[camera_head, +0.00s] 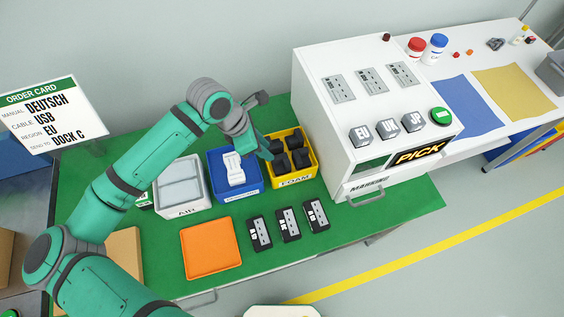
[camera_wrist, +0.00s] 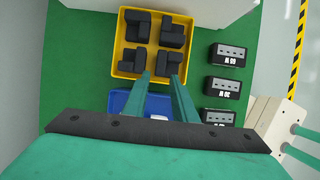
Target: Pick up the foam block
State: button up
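Several black, notched foam blocks lie in the yellow bin (camera_head: 294,183) labelled FOAM, on the green table. In the wrist view the yellow bin (camera_wrist: 152,50) holds the blocks in two rows, among them a near-left foam block (camera_wrist: 134,60) and a near-right one (camera_wrist: 170,63). My gripper (camera_wrist: 159,78) is open, with nothing between its two green fingers. Its fingertips overlap the near edge of the yellow bin in that view. In the head view my gripper is at the bin's left side and partly covers it; its height above the blocks is hard to judge.
A blue bin (camera_head: 247,192) with white items and a white AIR bin (camera_head: 187,210) stand left of the yellow bin. A white cabinet (camera_head: 335,150) rises close on its right. An orange tray (camera_head: 211,248) and three dark labelled boxes (camera_head: 289,224) lie in front.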

aim_at(281, 164)
jog(key=shift+x, duration=3)
jog(key=shift+r, duration=0.1)
grip_shut()
